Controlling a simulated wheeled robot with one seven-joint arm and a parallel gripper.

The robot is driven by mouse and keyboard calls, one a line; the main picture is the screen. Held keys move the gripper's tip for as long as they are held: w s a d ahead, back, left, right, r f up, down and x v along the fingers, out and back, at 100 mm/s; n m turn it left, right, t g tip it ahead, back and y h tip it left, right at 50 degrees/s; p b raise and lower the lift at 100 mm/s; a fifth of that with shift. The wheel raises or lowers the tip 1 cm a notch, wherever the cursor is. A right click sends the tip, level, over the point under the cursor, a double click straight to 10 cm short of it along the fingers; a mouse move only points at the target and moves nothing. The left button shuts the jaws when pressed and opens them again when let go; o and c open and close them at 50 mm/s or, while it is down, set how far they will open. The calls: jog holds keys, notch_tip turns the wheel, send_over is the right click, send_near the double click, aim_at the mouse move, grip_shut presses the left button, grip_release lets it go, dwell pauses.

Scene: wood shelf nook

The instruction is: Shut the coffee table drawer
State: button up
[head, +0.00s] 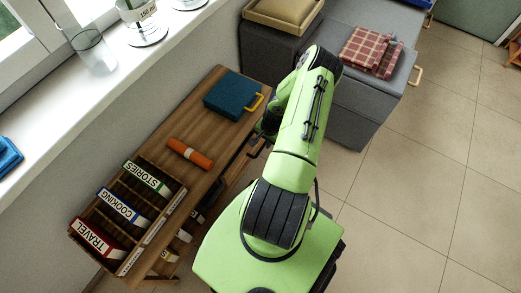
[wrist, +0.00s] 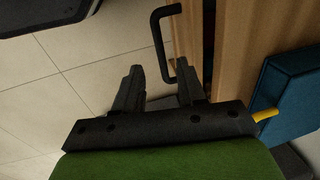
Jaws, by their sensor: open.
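The coffee table (head: 205,140) is a long wooden piece along the wall. In the wrist view, a wooden drawer front (wrist: 187,35) runs beside the table top (wrist: 238,50), with a narrow dark gap between them. A black U-shaped handle (wrist: 158,38) sticks out from the drawer front. My gripper (wrist: 160,78) is open and empty at the handle's near end. The handle's end lies close to the right finger; I cannot tell whether they touch. In the head view my arm partly hides the gripper and the drawer.
On the table are a blue box (head: 231,95) with a yellow handle, an orange roll (head: 190,153) and labelled binders (head: 122,206). A grey bench (head: 366,75) with a checked cloth stands at the back. Tiled floor (head: 420,190) is clear on the right.

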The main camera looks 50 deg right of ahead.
aim_at(260, 149)
jog(key=f, duration=0.2)
jog(key=w+f+b, duration=0.1)
jog(key=f, duration=0.1)
jog(key=f+b, duration=0.1)
jog(key=f, duration=0.2)
jog(key=shift+w+f, duration=0.1)
jog(key=shift+w, duration=0.05)
jog(key=shift+c, duration=0.3)
grip_shut()
jog(key=shift+w+a, duration=0.1)
jog(key=shift+a, duration=0.05)
